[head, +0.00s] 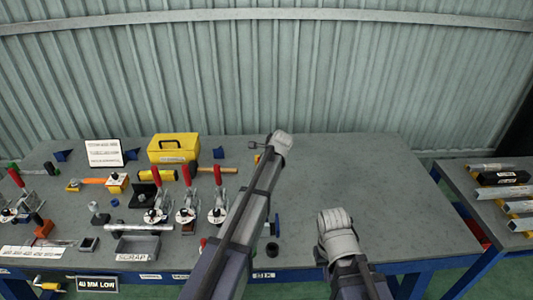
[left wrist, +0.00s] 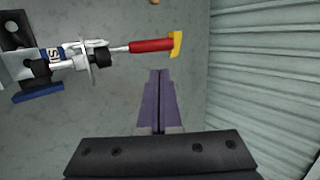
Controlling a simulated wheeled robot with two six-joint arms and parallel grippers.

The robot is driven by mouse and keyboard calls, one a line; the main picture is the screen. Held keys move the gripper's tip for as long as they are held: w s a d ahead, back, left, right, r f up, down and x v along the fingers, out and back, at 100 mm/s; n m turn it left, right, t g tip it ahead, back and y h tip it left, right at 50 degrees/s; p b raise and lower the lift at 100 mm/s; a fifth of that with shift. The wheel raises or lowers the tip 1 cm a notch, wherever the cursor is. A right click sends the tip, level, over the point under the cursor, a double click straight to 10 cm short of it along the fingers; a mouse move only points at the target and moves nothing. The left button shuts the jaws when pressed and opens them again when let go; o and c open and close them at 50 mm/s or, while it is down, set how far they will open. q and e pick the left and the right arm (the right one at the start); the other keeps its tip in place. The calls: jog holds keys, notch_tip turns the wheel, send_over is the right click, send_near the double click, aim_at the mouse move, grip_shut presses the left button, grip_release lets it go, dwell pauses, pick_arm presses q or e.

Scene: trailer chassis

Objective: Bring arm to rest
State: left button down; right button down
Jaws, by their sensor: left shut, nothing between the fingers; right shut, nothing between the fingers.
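My left arm reaches forward over the workbench (head: 350,170) in the head view, its grey wrist end (head: 282,142) near the back of the bench. In the left wrist view the purple fingers of my left gripper (left wrist: 160,72) are together with nothing between them, over bare grey surface. My right gripper (head: 336,222) is at the end of the shorter arm near the front edge of the bench. Its fingertips are hard to make out; it holds nothing that I can see.
Red-handled toggle clamps (head: 186,195) stand left of my left arm; one clamp (left wrist: 150,46) shows in the left wrist view. A yellow toolbox (head: 174,148), a hammer (head: 205,170) and a scrap tray (head: 138,247) are on the left. The bench's right half is clear. A side table (head: 500,190) stands right.

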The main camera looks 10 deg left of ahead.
pick_arm(q)
jog(key=s+d+f+n+g+h+b, duration=0.1)
jog(key=s+d, duration=0.4)
jog(key=s, duration=0.8)
jog(key=s+d+f+n+g+h+b, duration=0.1)
jog(key=s+d+f+n+g, duration=0.3)
jog(key=s, duration=1)
jog(key=s+d+f+n+g+b, duration=0.1)
jog(key=s+d+n, duration=0.4)
jog(key=s, duration=0.9)
notch_tip(320, 180, down, 2)
jog(key=shift+s+d+f+g+h, duration=0.1)
jog(key=shift+s+d+g+h, duration=0.25)
jog(key=shift+d+g, duration=0.3)
